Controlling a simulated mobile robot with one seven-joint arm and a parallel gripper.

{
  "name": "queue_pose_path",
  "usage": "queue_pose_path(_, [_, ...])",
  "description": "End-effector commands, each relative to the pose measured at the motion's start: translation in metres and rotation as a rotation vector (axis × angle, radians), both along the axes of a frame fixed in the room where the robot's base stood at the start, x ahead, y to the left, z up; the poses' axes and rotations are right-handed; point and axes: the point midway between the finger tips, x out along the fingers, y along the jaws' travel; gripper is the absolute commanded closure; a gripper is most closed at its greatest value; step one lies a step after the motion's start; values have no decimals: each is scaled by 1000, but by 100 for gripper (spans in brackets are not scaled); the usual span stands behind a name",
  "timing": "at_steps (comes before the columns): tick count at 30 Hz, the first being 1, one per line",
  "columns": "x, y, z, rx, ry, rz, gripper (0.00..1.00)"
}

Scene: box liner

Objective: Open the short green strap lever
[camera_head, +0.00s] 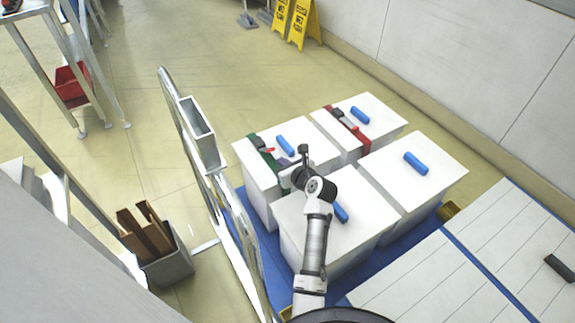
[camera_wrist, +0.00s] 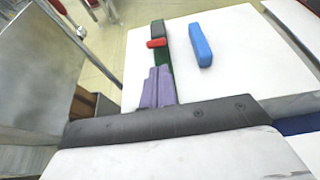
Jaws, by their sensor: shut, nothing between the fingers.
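The green strap (camera_wrist: 167,72) runs over the top of the far-left white box (camera_head: 306,137). Its dark buckle (camera_wrist: 157,28) sits near the box's left side, with a short red lever tab (camera_wrist: 157,43) at its near end; the red tab also shows in the head view (camera_head: 269,150). My gripper (camera_wrist: 158,72), with purple fingers, is shut and empty. Its fingertips are over the green strap, just short of the red tab in the wrist view. In the head view my gripper (camera_head: 284,161) is partly hidden by my wrist. I cannot tell whether it touches the strap.
A blue block (camera_wrist: 201,45) lies on the same box, right of the strap. A second box behind has a red strap (camera_head: 350,130). Two more white boxes stand nearer, on a blue base. A metal frame (camera_head: 205,150) stands close on the left.

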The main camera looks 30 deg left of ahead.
Motion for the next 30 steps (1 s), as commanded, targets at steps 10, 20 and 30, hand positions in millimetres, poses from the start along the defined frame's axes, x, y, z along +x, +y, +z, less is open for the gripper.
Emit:
queue_pose_path(10, [20,35,-16,1,-1,0,100])
queue_pose_path(20, [22,37,-18,0,0,-1,100])
queue_pose_path(30, [30,42,-11,-26,14,0,100])
